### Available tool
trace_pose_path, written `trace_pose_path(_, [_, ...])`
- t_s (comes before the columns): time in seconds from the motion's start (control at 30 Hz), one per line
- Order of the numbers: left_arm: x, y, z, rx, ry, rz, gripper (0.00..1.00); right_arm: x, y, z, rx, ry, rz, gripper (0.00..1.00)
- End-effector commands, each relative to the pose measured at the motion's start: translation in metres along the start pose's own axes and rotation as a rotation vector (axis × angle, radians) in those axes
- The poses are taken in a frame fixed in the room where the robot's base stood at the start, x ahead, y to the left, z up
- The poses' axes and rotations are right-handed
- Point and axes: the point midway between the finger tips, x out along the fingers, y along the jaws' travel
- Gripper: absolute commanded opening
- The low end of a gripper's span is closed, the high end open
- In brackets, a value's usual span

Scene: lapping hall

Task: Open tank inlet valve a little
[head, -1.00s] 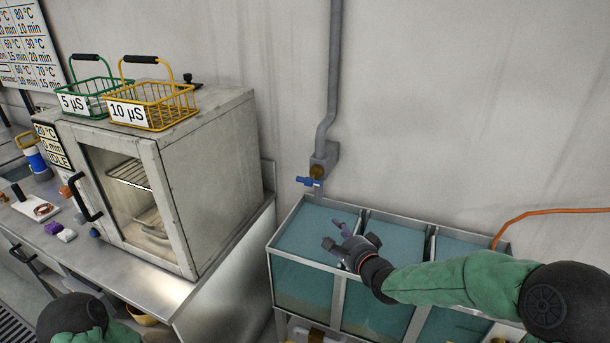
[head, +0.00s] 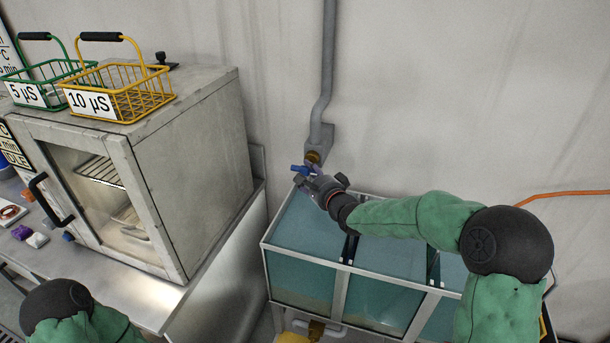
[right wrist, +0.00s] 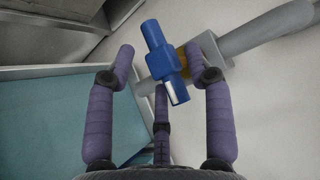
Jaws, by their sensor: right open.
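The tank inlet valve has a blue lever handle (head: 301,170) on a brass body (head: 313,157), at the foot of the grey wall pipe above the tank. In the right wrist view the blue handle (right wrist: 164,62) lies between and just beyond the fingertips, with some brass behind it. My right gripper (head: 308,178) is open at the valve, its fingers (right wrist: 165,70) spread either side of the handle; I cannot tell whether any finger touches it. The tank (head: 345,270) holds blue-green water in several compartments below. My left gripper is out of view; only part of my left arm shows.
A drying oven (head: 190,150) stands left on a steel bench, with a green basket (head: 45,95) and a yellow basket (head: 150,95) on top. The grey pipe (head: 325,70) runs up the wall. An orange hose (head: 570,193) is at right. The wall around the valve is clear.

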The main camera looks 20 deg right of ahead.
Motion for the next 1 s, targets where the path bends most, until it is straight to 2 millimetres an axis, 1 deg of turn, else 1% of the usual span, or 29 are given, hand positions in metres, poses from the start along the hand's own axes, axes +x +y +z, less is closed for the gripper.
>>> trace_pose_path(0.03, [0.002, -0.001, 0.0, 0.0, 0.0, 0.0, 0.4, 0.007, 0.001, 0.0, 0.0, -0.001, 0.0, 0.53])
trace_pose_path(0.1, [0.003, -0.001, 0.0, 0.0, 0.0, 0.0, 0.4, 0.013, 0.001, 0.0, 0.0, 0.0, 0.001, 0.53])
trace_pose_path(0.2, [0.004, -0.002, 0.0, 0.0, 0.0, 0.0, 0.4, 0.019, 0.001, 0.0, -0.001, 0.0, 0.001, 0.53])
trace_pose_path(0.33, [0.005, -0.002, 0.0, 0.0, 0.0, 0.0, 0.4, 0.022, 0.0, 0.0, -0.001, 0.0, 0.0, 0.53])
trace_pose_path(0.57, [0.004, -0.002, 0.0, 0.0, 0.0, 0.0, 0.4, 0.022, 0.0, 0.0, -0.001, 0.0, 0.0, 0.53])
trace_pose_path(0.6, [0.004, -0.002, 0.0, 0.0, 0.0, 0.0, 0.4, 0.022, 0.0, 0.0, -0.001, 0.0, 0.0, 0.41])
trace_pose_path(0.67, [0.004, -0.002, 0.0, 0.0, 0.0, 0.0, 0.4, 0.022, 0.0, 0.0, -0.001, 0.0, 0.0, 0.24])
trace_pose_path(0.7, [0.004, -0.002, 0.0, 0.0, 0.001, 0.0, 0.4, 0.022, 0.0, 0.0, -0.001, 0.0, 0.0, 0.13])
trace_pose_path(0.73, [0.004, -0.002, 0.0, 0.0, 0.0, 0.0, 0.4, 0.022, 0.0, 0.0, -0.001, 0.0, 0.001, 0.05])
trace_pose_path(0.77, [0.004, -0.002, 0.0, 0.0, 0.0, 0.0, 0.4, 0.022, 0.0, 0.0, 0.0, 0.0, 0.0, 0.0])
trace_pose_path(0.93, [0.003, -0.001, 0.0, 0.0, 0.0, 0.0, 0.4, 0.022, -0.001, 0.0, -0.003, 0.002, 0.004, 0.0])
trace_pose_path(1.0, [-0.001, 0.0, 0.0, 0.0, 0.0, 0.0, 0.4, 0.022, -0.002, 0.0, -0.018, 0.006, 0.019, 0.0])
